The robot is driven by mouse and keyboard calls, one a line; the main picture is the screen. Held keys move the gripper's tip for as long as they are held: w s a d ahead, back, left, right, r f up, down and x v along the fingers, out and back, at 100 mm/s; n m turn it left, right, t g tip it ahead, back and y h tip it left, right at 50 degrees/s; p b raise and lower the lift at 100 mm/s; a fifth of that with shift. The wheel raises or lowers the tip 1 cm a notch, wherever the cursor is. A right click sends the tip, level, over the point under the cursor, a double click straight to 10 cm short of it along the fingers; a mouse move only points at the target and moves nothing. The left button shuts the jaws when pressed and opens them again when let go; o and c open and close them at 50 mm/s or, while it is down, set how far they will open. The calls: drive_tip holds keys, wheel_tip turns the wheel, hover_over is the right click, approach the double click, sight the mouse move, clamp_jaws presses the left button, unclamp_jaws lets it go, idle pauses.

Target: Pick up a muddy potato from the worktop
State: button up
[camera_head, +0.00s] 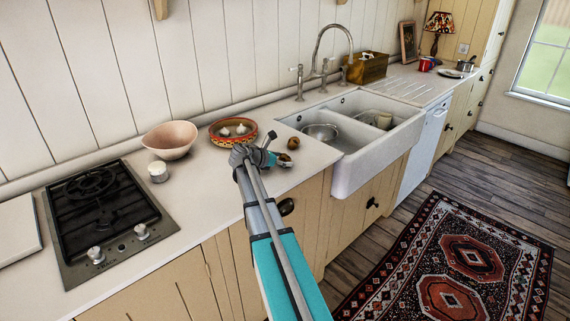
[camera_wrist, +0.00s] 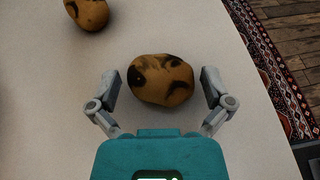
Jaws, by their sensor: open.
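In the wrist view a muddy potato (camera_wrist: 161,80), tan with dark brown patches, lies on the pale worktop (camera_wrist: 215,45). My gripper (camera_wrist: 163,82) is open, with one finger on each side of this potato and a gap visible on both sides. A second muddy potato (camera_wrist: 87,13) lies farther off at the upper left, cut by the picture's top edge. In the head view my gripper (camera_head: 269,143) is over the worktop, left of the sink. Two potatoes show close to it, one (camera_head: 293,143) to its right and one (camera_head: 284,157) just below that.
A patterned bowl (camera_head: 233,131) with white bulbs stands just behind my gripper. The double sink (camera_head: 375,155) is to the right. The worktop's front edge is close.

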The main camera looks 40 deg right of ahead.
drive_tip(key=shift+d, duration=0.2)
idle(0.4)
drive_tip(key=c, duration=0.9)
drive_tip(key=shift+r, duration=0.15)
wheel_tip(320, 180, up, 2)
drive_tip(key=p, duration=0.2)
drive_tip(key=shift+r+p, duration=0.1)
drive_tip(key=shift+p, duration=0.2)
drive_tip(key=s+r+p, duration=0.3)
drive_tip(key=s, duration=0.1)
drive_tip(key=s+r+p, duration=0.4)
drive_tip(key=s, duration=0.1)
drive_tip(key=s+r+p, duration=0.3)
drive_tip(key=s, duration=0.2)
drive_tip(key=shift+d+r, duration=0.1)
drive_tip(key=shift+r, duration=0.15)
